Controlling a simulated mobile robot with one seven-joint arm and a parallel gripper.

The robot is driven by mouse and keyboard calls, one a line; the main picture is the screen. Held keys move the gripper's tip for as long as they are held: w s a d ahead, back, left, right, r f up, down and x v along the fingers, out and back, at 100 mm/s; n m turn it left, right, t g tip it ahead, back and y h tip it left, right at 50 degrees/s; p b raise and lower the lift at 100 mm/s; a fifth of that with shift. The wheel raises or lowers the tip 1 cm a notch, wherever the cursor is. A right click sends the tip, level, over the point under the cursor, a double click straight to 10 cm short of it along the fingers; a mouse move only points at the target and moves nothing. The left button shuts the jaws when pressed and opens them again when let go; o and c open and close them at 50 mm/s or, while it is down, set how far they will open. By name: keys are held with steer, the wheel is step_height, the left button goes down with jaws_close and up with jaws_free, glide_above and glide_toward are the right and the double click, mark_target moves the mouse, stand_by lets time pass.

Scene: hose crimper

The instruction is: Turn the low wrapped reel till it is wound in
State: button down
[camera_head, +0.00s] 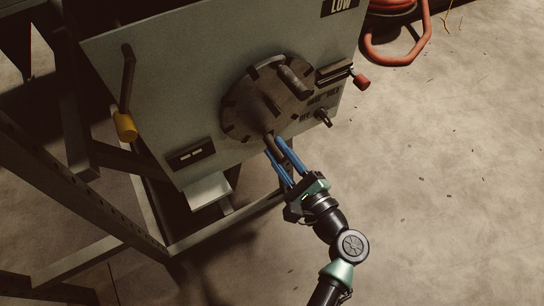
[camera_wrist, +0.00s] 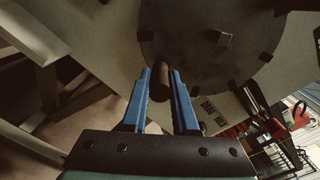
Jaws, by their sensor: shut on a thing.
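The low reel is a dark round disc (camera_head: 250,100) on the face of a tilted grey panel (camera_head: 175,95) marked LOW (camera_head: 341,6). It has dark notches around its rim, and a thicker dark cylinder (camera_head: 295,82) stands out at its upper right. My gripper (camera_head: 276,146) is at the disc's lower edge, its blue fingers shut on a dark peg-like handle (camera_head: 268,143). In the wrist view, the handle (camera_wrist: 160,80) sits between the fingertips (camera_wrist: 160,84), with the disc (camera_wrist: 200,35) behind it. Any wrapping on the reel is hard to make out.
A lever with a yellow grip (camera_head: 126,126) is at the panel's left. A red-knobbed lever (camera_head: 361,82) and a small dark knob (camera_head: 323,118) are at its right. A red hose (camera_head: 395,58) lies on the floor at upper right. The concrete floor at right is mostly clear.

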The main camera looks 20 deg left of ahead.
mark_target(294, 115)
steer(key=w+d+r+n+b, duration=0.2)
steer(key=w+d+n+b, duration=0.2)
steer(key=n, duration=0.5)
steer(key=shift+w+d+t+b, duration=0.35)
steer(key=shift+w+b, duration=0.2)
steer(key=shift+w, duration=0.25)
steer(key=shift+n, duration=0.3)
steer(key=c, duration=0.7)
jaws_free()
steer(key=shift+a, duration=0.1)
steer(key=shift+s, duration=0.1)
